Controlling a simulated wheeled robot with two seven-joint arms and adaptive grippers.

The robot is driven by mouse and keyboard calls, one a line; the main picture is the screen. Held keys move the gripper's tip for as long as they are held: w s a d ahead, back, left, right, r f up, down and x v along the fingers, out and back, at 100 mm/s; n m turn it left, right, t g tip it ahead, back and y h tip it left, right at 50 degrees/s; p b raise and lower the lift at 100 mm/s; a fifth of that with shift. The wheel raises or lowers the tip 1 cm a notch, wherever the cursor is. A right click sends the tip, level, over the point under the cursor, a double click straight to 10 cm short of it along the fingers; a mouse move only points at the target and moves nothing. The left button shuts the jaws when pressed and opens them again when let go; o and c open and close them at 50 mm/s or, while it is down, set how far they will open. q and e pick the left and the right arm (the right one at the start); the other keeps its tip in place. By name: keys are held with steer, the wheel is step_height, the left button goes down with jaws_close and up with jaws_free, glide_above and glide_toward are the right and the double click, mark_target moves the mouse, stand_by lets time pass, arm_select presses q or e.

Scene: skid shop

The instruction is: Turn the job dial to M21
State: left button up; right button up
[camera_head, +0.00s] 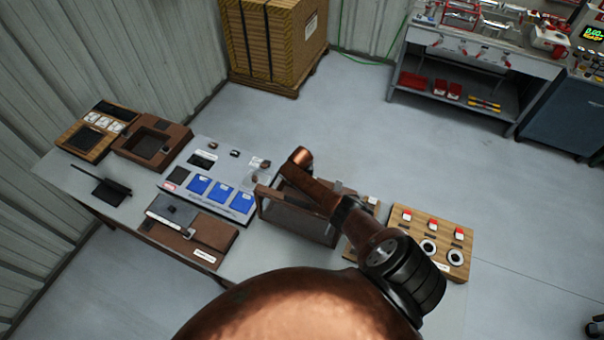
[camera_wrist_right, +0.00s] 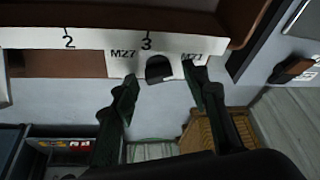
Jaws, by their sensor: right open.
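In the right wrist view a short dark knob (camera_wrist_right: 158,68), which looks like the job dial, sits on a white label strip (camera_wrist_right: 88,40). The strip carries the numbers 2 and 3. My right gripper (camera_wrist_right: 163,82) is open, with one finger on each side of the knob in the picture. I cannot tell whether they touch it. In the head view my right arm covers the gripper and the dial. My left gripper is not in view.
In the head view the bench holds an open brown box (camera_head: 285,218), a panel with blue tiles (camera_head: 198,184) and a wooden board with red switches (camera_head: 430,240). A strapped crate (camera_head: 275,42) stands behind on the floor. A tool bench (camera_head: 480,55) is at upper right.

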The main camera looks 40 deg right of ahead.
steer(key=v, duration=1.2)
steer(key=shift+d, duration=0.1)
stand_by(0.4)
steer(key=shift+x, duration=5.95)
